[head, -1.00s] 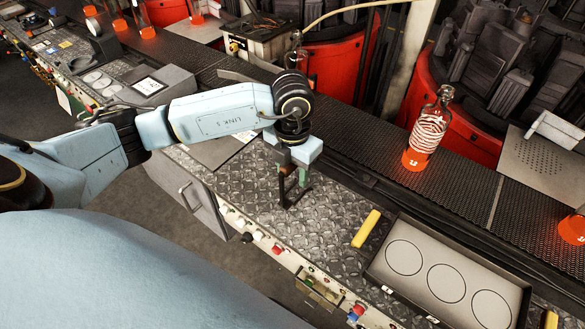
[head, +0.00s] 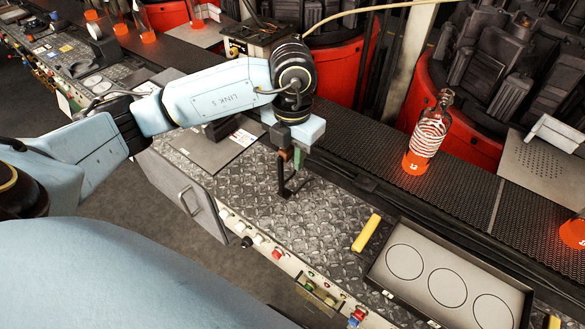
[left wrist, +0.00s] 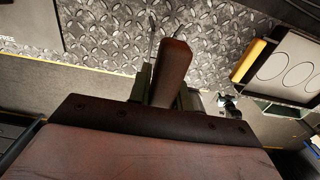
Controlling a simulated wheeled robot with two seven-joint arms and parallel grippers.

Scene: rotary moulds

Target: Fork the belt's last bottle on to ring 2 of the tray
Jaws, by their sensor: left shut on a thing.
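A clear bottle with white bands (head: 430,135) stands upright on the dark belt (head: 345,135), its orange base marked 12. Another orange base (head: 574,232) is cut off at the right edge. The tray (head: 374,262) at lower right has three drawn rings, all empty; the middle ring (head: 446,285) is bare. My left gripper (head: 290,160) is over the tread-plate bench, left of the tray, shut on a dark fork tool (head: 287,190). In the left wrist view the tool's brown handle (left wrist: 172,70) stands between the jaws. My right gripper is not in view.
A yellow bar (head: 366,233) lies just left of the tray. A perforated plate (head: 540,155) is beyond the belt at right. Red mould machines (head: 440,95) line the back. The tread plate (head: 320,220) between gripper and tray is clear.

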